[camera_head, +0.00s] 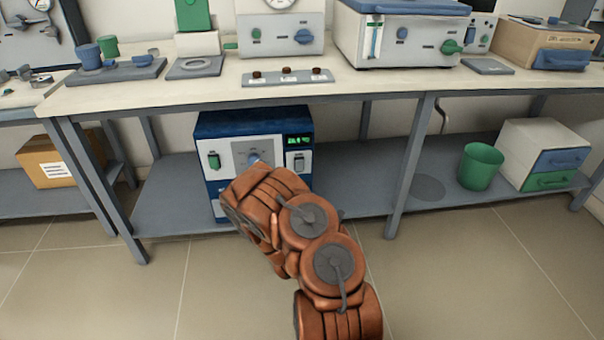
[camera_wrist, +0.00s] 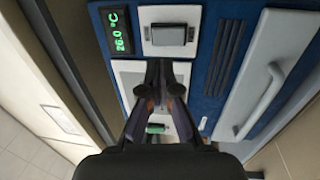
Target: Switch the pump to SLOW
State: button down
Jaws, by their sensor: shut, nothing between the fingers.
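A blue and white unit (camera_head: 255,128) stands on the lower shelf under the bench. In the wrist view, which is turned sideways, a grey switch (camera_wrist: 168,35) sits beside the display (camera_wrist: 118,31). My gripper (camera_wrist: 166,68) is shut and empty, in front of the middle panel. It hides the knob there; contact cannot be told. A green part (camera_wrist: 156,128) shows beyond the fingers. Pump labels are unreadable.
The bench top (camera_head: 190,93) overhangs the unit, and a bench leg (camera_head: 410,165) stands to its right. A green bin (camera_head: 480,166) and a white drawer box (camera_head: 545,155) are farther right. A cardboard box (camera_head: 62,160) is at left. The floor in front is clear.

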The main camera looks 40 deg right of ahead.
aim_at(301, 164)
jog(key=shift+b+x, duration=4.25)
jog(key=shift+b, duration=0.35)
jog(key=shift+w+d, duration=0.15)
jog(key=shift+w, duration=0.05)
jog(key=shift+w+d+r+p, duration=0.1)
jog(key=shift+w+r+p, duration=0.1)
jog(key=shift+r+p, duration=0.15)
jog(key=shift+f, duration=0.2)
jog(key=shift+s, duration=0.1)
